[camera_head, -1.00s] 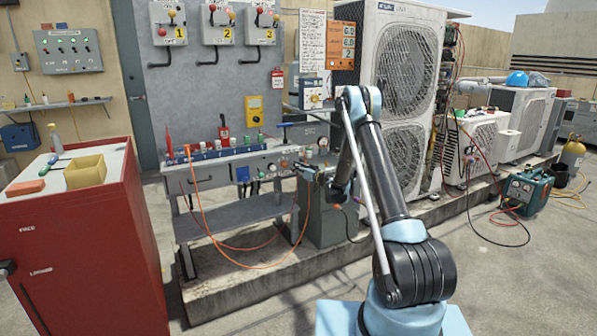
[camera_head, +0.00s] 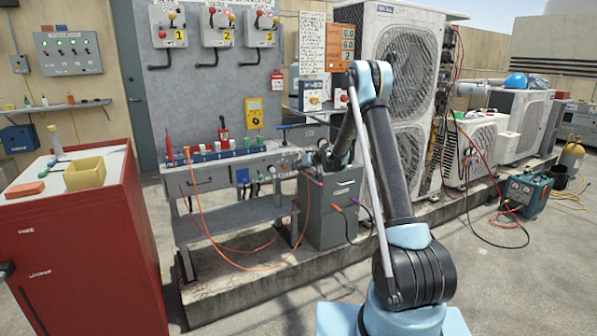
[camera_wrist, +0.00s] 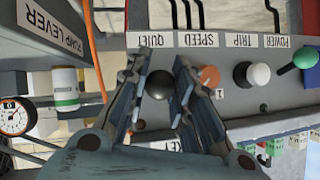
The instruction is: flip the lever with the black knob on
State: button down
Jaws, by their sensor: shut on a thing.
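The black knob (camera_wrist: 158,86) shows in the wrist view between the blue fingers of my gripper (camera_wrist: 158,92), under an upside-down QUIET label (camera_wrist: 158,40). The fingers are shut on it, one on each side. The lever's stem is hidden, so I cannot tell its position. In the head view my gripper (camera_head: 309,160) is at the right end of the bench's grey control front (camera_head: 210,178). The knob cannot be made out there.
An orange knob (camera_wrist: 209,77) sits close beside the right finger. A white knob (camera_wrist: 258,75) and a green knob (camera_wrist: 304,58) are farther right. A grey cabinet (camera_head: 330,215) stands below my gripper. A red cabinet (camera_head: 85,250) is at left.

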jog(key=shift+w+d+r+g+h, duration=0.1)
jog(key=shift+w+r+g+h, duration=0.1)
jog(key=shift+r+g+h, duration=0.35)
jog(key=shift+w+r+g+h, duration=0.2)
jog(key=shift+g+h, duration=0.45)
jog(key=shift+g, duration=0.3)
jog(key=c, duration=1.3)
grip_release()
jog(key=shift+c, duration=0.2)
jog(key=shift+s, duration=0.1)
jog(key=v, duration=1.1)
jog(key=shift+r, duration=0.35)
jog(key=shift+d, duration=0.15)
